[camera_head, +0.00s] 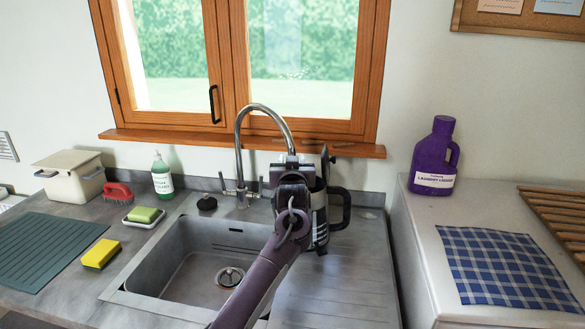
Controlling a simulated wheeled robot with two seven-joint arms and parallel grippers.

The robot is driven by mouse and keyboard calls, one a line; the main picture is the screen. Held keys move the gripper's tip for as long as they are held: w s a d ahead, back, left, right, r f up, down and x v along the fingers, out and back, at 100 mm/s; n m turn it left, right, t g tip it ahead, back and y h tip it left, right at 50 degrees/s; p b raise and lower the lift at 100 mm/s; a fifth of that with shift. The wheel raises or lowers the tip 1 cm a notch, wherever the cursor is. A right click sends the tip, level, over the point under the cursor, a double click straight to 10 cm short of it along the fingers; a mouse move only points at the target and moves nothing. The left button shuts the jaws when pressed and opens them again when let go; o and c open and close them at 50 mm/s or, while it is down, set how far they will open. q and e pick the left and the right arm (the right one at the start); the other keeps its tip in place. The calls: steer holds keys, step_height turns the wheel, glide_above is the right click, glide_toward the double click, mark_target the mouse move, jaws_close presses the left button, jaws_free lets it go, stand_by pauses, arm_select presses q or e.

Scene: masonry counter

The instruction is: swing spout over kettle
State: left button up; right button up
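The chrome gooseneck spout (265,106) rises from the tap base behind the sink and arches to the right. Its tip is hidden behind my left gripper (291,165). The gripper is at the spout's down-turned end; its fingers are hidden, so I cannot tell whether it is open, shut or touching the spout. A dark, silvery vessel, apparently the kettle, stands behind my wrist near the drainboard's back, with its black handle (346,209) to the right. Most of its body is hidden. My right gripper is not in view.
The sink basin (190,275) is empty, with the ribbed drainboard (335,290) to its right. A purple laundry bottle (434,158) stands on the right-hand white surface.

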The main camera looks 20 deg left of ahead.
arm_select(q)
steer(key=b+v, duration=0.1)
steer(key=v, duration=0.6)
steer(key=shift+b, duration=0.3)
steer(key=shift+d, duration=0.1)
